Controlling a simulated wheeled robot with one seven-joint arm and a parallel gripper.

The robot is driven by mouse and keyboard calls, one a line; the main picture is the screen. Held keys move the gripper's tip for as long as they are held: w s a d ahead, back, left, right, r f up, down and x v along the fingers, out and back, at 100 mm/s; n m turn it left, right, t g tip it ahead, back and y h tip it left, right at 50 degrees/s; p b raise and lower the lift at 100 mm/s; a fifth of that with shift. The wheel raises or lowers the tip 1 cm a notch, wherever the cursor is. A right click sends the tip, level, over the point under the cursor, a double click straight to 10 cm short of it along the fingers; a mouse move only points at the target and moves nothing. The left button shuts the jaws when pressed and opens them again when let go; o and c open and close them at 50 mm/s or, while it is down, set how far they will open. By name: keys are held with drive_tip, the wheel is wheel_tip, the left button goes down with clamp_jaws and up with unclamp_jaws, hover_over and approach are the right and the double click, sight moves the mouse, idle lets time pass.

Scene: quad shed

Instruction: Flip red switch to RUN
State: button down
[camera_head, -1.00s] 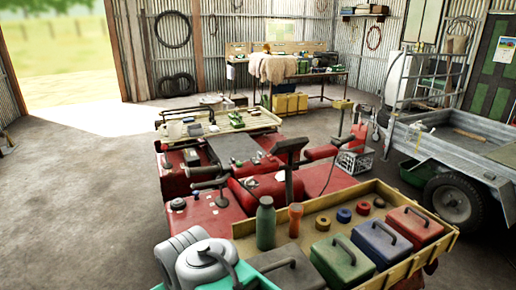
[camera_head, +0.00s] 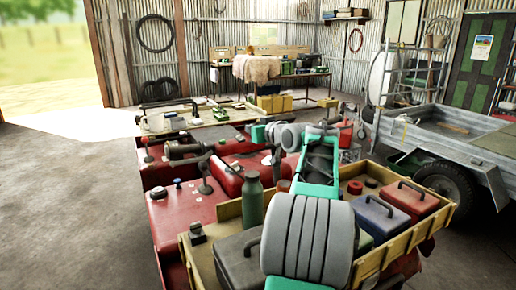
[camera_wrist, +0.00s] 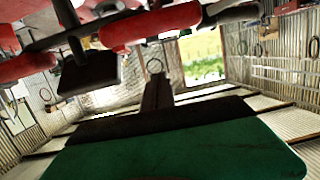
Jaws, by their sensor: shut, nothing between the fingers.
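The red quad bike (camera_head: 190,203) stands in the middle of the head view, with its left handlebar and dark grip (camera_head: 185,150) in front of the tan front rack. I cannot make out the red switch in either view. In the wrist view my gripper (camera_wrist: 157,80) is shut and empty, its dark fingers together above the green palm. The picture there is upside down, with red cylindrical parts (camera_wrist: 150,26) and a dark square plate (camera_wrist: 88,72) overhead, apart from the fingers. In the head view my arm reaches over the rear tray and hides part of the handlebar area.
The wooden rear tray (camera_head: 395,252) holds a green bottle (camera_head: 252,198) and several toolboxes, close to my arm. A grey trailer (camera_head: 440,140) stands at right. A workbench (camera_head: 285,78) is at the back wall. The floor (camera_head: 70,200) at left is clear.

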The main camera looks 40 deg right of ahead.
drive_tip(key=s+d+t+h, duration=0.1)
drive_tip(key=s+d, duration=0.2)
drive_tip(key=d, duration=0.3)
drive_tip(key=shift+s+r, duration=0.2)
drive_tip(key=shift+r, duration=0.2)
drive_tip(key=p+x, duration=0.3)
drive_tip(key=x, duration=0.6)
drive_tip(key=shift+w+r, duration=0.1)
drive_tip(key=shift+w, duration=0.1)
drive_tip(key=f, duration=0.1)
drive_tip(key=w+f, duration=0.1)
drive_tip(key=f, duration=0.1)
drive_tip(key=shift+d+f, duration=0.15)
drive_tip(key=shift+f, duration=0.1)
drive_tip(key=shift+w+f, duration=0.1)
drive_tip(key=shift+f, duration=0.35)
